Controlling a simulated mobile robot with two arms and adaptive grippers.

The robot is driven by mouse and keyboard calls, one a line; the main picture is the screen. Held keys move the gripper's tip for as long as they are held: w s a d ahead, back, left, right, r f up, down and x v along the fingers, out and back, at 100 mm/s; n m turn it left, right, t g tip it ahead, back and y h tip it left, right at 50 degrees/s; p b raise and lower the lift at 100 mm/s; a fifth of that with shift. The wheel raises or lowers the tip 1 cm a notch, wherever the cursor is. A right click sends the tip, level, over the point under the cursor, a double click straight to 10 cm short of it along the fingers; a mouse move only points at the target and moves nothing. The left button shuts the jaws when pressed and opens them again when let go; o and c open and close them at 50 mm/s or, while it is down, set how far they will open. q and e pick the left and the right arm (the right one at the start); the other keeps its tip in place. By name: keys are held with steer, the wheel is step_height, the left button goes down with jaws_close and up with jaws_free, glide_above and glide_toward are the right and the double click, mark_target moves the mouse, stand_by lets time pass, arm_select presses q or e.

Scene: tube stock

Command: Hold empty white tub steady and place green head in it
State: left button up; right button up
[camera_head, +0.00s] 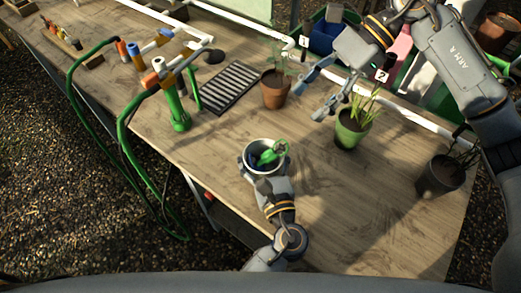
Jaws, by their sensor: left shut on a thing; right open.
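The white tub (249,146) stands near the front edge of the wooden table, in the middle of the view. My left gripper (268,180) is shut on the tub's near side. A green head (270,153) lies in the tub, its right end reaching up to the rim. Something dark blue shows beside it in the tub, too small to make out. My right gripper (318,96) is open and empty, up and to the right of the tub, its fingers pointing left above the table between two plant pots.
A terracotta pot (274,97) and a green pot (350,132) with plants stand near my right gripper. A dark pot (437,178) is at the right. A green stand (178,115), hose and black grate (230,87) are at the left. The table right of the tub is clear.

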arm_select(q)
steer(key=o, duration=1.3)
steer(key=shift+o, duration=0.2)
steer(key=v, duration=1.2)
